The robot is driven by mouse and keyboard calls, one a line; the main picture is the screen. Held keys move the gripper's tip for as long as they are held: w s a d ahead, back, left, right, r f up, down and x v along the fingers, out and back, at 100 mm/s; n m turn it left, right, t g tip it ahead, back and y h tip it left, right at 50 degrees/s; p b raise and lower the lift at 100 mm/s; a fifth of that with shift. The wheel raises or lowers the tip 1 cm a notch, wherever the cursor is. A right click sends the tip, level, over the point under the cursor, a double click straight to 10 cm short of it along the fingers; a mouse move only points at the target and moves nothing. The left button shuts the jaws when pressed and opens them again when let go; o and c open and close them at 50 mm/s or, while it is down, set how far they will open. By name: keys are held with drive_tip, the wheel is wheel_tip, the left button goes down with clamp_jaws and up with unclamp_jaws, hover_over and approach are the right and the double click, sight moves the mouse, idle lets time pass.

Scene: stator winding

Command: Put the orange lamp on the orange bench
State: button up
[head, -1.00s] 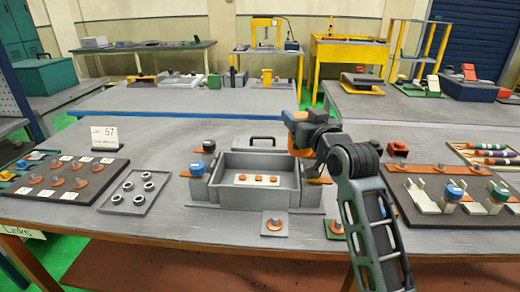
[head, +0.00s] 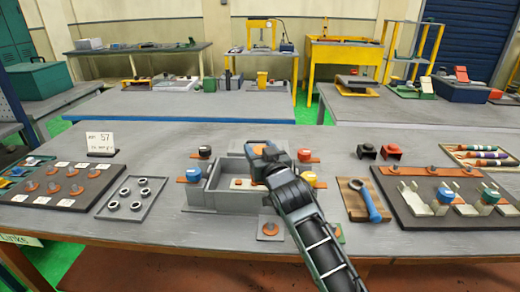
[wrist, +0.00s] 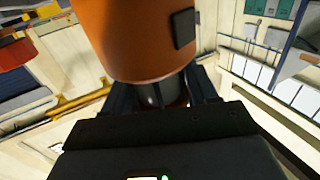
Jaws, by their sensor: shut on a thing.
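The orange lamp (wrist: 135,40) fills the top of the wrist view, a rounded orange body with a small black square on its side. My gripper (wrist: 168,92) is shut on its dark lower part. In the head view, a bit of orange (head: 258,146) shows at the end of my arm, above the grey box on the near table; my gripper (head: 268,160) is seen from behind and its fingers are hidden. A yellow-orange bench (head: 318,70) stands at the back right, across the room. I cannot tell for sure that it is the orange bench.
The near table (head: 350,140) carries a grey open box (head: 205,190), a ring tray (head: 130,197), a dark pegboard (head: 75,185) and a blue-handled tool on a wooden board (head: 355,200). A blue-edged table (head: 180,103) stands behind it. A yellow press (head: 265,35) stands farther back.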

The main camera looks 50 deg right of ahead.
drive_tip(key=shift+f+b, duration=0.45)
drive_tip(key=shift+f, duration=0.15)
drive_tip(key=o, duration=1.2)
drive_tip(key=shift+r+p, duration=0.45)
drive_tip(key=shift+r, duration=0.2)
drive_tip(key=b+v, duration=0.1)
drive_tip(key=v, duration=1.1)
drive_tip(key=shift+b, duration=0.4)
